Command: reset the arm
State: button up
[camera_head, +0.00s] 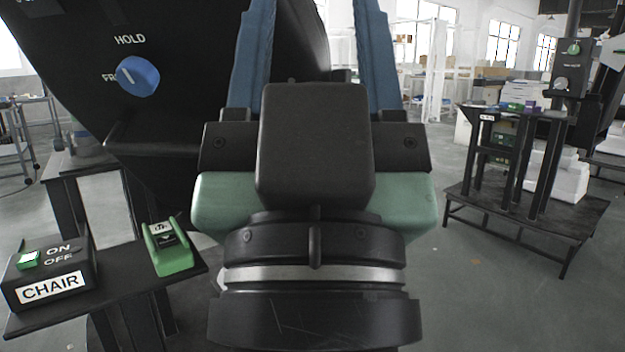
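My gripper (317,30) fills the middle of the view, seen from behind, pointing away from the camera. Its black and green body has two blue fingers that stand wide apart, so it is open. The fingertips run to the top edge of the picture and may be cut off. The rest of my arm is not seen clearly.
A black panel with a blue knob (138,76) marked HOLD is close at left. Below, a black shelf holds a CHAIR switch box (50,272) and a green device (167,248). A black stand (515,200) is farther right; open grey floor (480,300) lies before it.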

notch_tip(320, 180, up, 38)
jog(key=p, duration=3.6)
jog(key=shift+s+r+p, duration=0.15)
jog(key=shift+r+p, duration=0.05)
jog(key=shift+p, duration=0.15)
